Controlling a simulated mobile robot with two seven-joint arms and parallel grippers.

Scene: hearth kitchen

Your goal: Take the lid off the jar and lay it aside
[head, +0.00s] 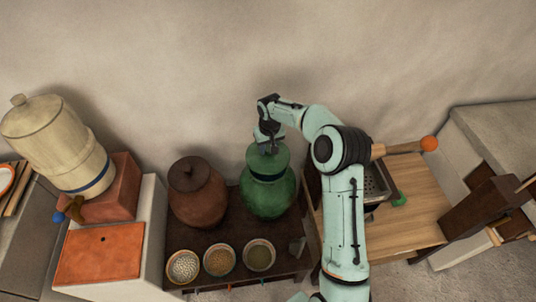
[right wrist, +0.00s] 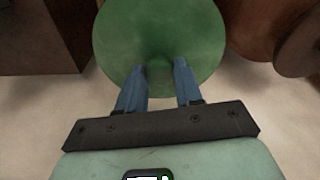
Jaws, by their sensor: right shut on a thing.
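The green jar (head: 269,198) stands on a low dark table. Its round green lid (head: 279,162) is at the jar's mouth; I cannot tell whether it is seated or slightly raised. My right gripper (head: 267,146) comes down on the lid from above. In the right wrist view the lid (right wrist: 160,28) fills the top middle, and the blue fingers of my right gripper (right wrist: 160,65) are on both sides of its small green knob, shut on it. The lid hides the jar's opening. My left gripper is not in view.
A brown lidded jar (head: 197,194) stands left of the green one. A wooden worktop (head: 420,205) with a metal grater-like box (head: 375,183) lies right.

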